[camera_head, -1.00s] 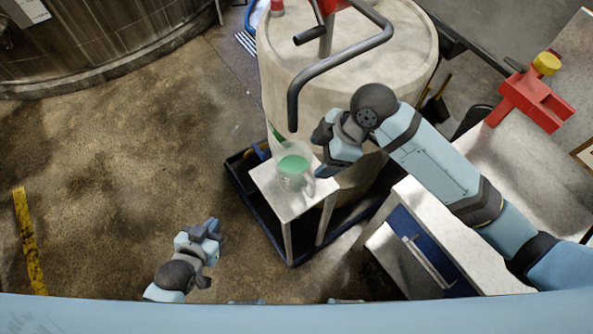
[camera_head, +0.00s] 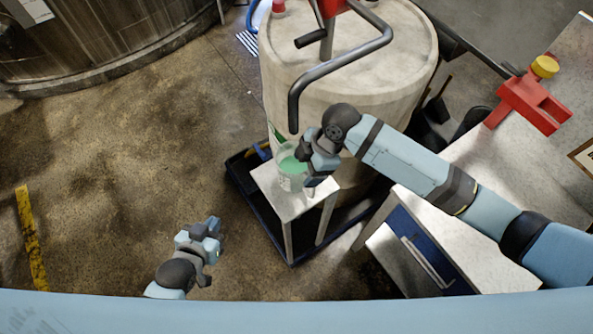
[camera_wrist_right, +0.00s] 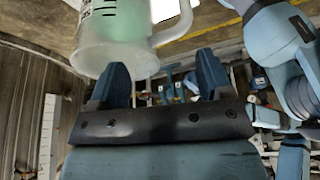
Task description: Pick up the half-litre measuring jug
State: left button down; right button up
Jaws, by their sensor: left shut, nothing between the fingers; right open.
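The measuring jug (camera_head: 289,180) is clear with green contents and stands upright on a small white stand. It shows large in the right wrist view (camera_wrist_right: 112,32), with its clear handle (camera_wrist_right: 182,22) to the right. My right gripper (camera_head: 312,167) is at the jug's right side and partly covers it. My left gripper (camera_head: 214,230) is shut and empty, low over the floor, away from the stand.
The white stand (camera_head: 288,208) sits in a dark tray (camera_head: 248,205) beside a large pale drum (camera_head: 375,75). A bent grey bar (camera_head: 340,65) overhangs near my right gripper. A white-topped cabinet with a blue drawer (camera_head: 420,250) stands at right. Floor at left is clear.

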aim_at(299, 175)
jog(key=shift+s+p+x, duration=0.2)
jog(key=shift+p+x, duration=0.25)
jog(key=shift+x, duration=1.85)
jog(key=shift+d, duration=0.1)
jog(key=shift+c, duration=0.2)
grip_shut()
